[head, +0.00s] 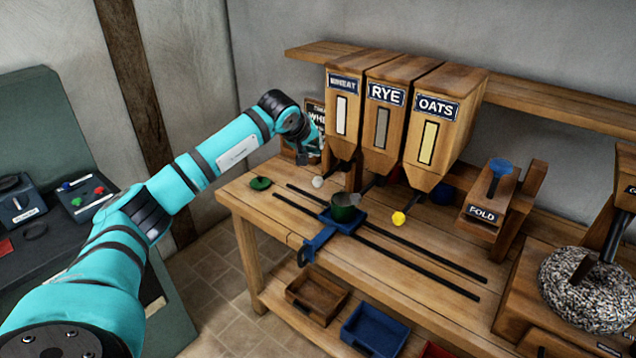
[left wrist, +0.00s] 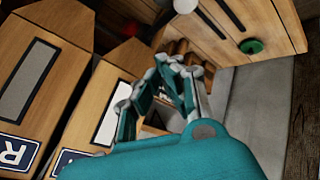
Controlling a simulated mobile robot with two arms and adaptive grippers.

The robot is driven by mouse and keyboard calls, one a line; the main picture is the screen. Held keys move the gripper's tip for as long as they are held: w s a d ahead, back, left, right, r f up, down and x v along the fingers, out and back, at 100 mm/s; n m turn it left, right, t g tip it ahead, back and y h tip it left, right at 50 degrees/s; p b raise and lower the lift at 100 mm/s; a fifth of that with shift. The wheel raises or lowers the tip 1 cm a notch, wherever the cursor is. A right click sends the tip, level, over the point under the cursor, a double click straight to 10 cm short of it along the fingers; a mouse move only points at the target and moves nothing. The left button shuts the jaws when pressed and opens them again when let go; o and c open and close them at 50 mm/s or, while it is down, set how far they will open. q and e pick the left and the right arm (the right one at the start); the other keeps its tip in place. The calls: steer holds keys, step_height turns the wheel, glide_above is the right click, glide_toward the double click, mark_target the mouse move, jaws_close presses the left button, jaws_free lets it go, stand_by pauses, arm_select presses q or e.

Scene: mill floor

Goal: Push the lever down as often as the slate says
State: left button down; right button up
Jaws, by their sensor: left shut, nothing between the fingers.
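Three wooden hoppers stand at the back of the bench: wheat (head: 343,105), rye (head: 383,118) and oats (head: 430,125). The wheat hopper's lever has a white knob (head: 318,181), which also shows at the top of the left wrist view (left wrist: 185,5). The oats lever has a yellow knob (head: 399,218). The dark slate (head: 316,113) hangs behind my left arm; its writing is mostly covered and I cannot read a number. My left gripper (head: 302,160) is shut and empty, above and left of the white knob, apart from it. My right gripper is out of view.
A green cup (head: 343,208) sits on a blue carriage (head: 322,240) between two dark rails. A green disc (head: 261,183) lies at the bench's left end. A blue-topped fold device (head: 500,168) and a millstone (head: 590,290) stand to the right. Trays (head: 373,330) sit below.

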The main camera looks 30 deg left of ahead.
arm_select(q)
step_height(320, 180, down, 4)
steer(key=shift+f+b, duration=0.15)
steer(key=shift+b, duration=1)
steer(key=shift+f, duration=0.45)
steer(key=shift+b, duration=0.3)
steer(key=shift+f+b, duration=0.35)
steer(key=shift+f, duration=0.05)
